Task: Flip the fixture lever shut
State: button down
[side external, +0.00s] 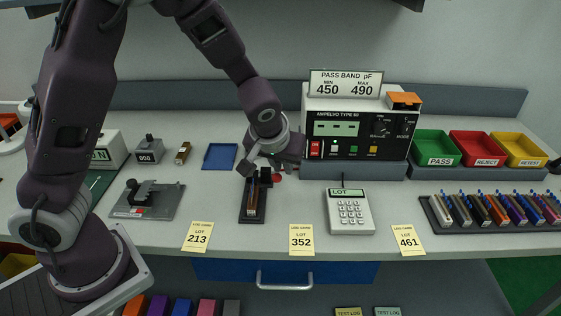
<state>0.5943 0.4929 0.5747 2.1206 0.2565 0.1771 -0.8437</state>
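A narrow black fixture (246,215) stands on the bench at the middle, with a long brown piece (253,200) along its top and dark blocks at its far end. A small red knob (277,178) shows at its far right, just under my gripper; it may be the lever's end. The lever's arm is hidden or too small to make out, so its angle cannot be told. My gripper (264,168) is low over the fixture's far end, close to the dark blocks and the knob. Whether it touches them, and how its fingers stand, cannot be seen.
A tester (357,137) stands close to my gripper's right. A keypad unit (349,211) lies right of the fixture, and a grey plate with a black device (146,199) lies left. A blue tray (220,156) is behind. Yellow lot cards (301,239) line the front edge.

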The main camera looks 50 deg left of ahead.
jog(key=shift+s+d+f+g, duration=0.15)
jog(key=shift+s+d+f, duration=0.05)
jog(key=shift+s+f, duration=0.3)
jog(key=shift+s+d+f+g, duration=0.15)
jog(key=shift+s+f, duration=0.2)
jog(key=shift+s, duration=0.1)
jog(key=s+d+r, duration=0.2)
jog(key=s+d, duration=0.3)
jog(key=s, duration=0.1)
jog(key=shift+d+r, duration=0.35)
jog(key=shift+r, duration=0.05)
